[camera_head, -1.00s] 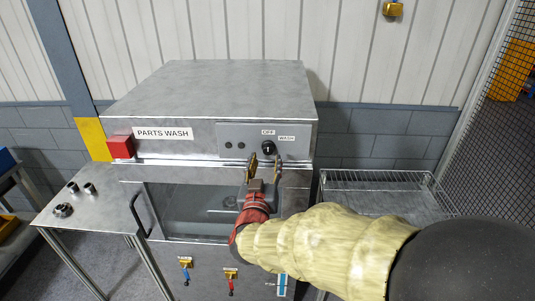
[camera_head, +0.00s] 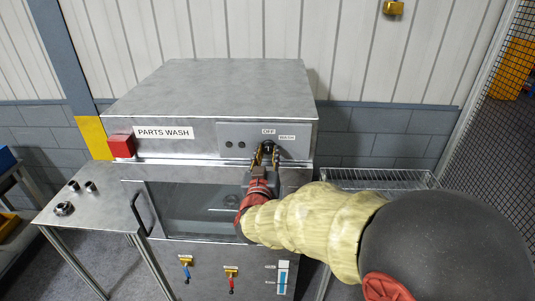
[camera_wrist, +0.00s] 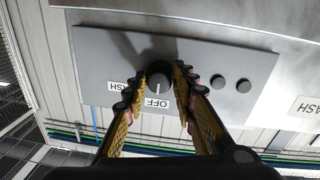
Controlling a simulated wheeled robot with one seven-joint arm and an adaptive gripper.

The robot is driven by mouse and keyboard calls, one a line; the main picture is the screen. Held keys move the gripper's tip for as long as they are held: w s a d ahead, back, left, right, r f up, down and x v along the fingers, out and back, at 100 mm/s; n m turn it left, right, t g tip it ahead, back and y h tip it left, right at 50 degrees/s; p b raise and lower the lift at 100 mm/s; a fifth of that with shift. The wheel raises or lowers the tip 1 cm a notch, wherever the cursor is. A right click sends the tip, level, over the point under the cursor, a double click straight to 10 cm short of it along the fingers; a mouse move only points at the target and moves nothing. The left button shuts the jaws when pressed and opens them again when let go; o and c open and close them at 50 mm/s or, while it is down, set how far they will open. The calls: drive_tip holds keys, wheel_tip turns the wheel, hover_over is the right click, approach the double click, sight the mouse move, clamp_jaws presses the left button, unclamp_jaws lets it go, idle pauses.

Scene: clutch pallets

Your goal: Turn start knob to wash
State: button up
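The round black start knob (camera_wrist: 159,80) sits on the grey control panel (camera_head: 229,132) of the parts washer. Its white pointer mark lines up with the OFF label (camera_wrist: 156,102) in the wrist view. The WASH label (camera_wrist: 123,86) is beside it, upside down and partly covered by a finger. My gripper (camera_wrist: 162,74) is at the knob, with one gold-and-black fingertip on each side of it. The fingers are parted by about the knob's width; I cannot tell whether they touch it. In the head view the fingers (camera_head: 267,152) partly hide the knob.
A red block (camera_head: 121,147) is on the washer's left front. Two small dark buttons (camera_wrist: 230,83) are on the panel beside the knob. A door with a dark handle (camera_head: 140,214) is below. A side table (camera_head: 95,222) with small metal parts stands left; a wire basket (camera_head: 375,180) is right.

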drive_tip(key=c, duration=0.6)
clamp_jaws()
drive_tip(key=shift+b, duration=0.4)
drive_tip(key=m+b, duration=0.3)
drive_tip(key=shift+f, duration=0.15)
drive_tip(key=m+b, duration=0.3)
drive_tip(key=shift+b, duration=0.3)
drive_tip(key=m+b, duration=0.4)
drive_tip(key=m, duration=0.1)
drive_tip(key=shift+r+g+y, duration=0.25)
drive_tip(key=shift+g+y, duration=0.05)
drive_tip(key=shift+g, duration=0.1)
drive_tip(key=shift+m+b, duration=0.3)
drive_tip(key=shift+m, duration=0.1)
drive_tip(key=o, duration=1.1)
unclamp_jaws()
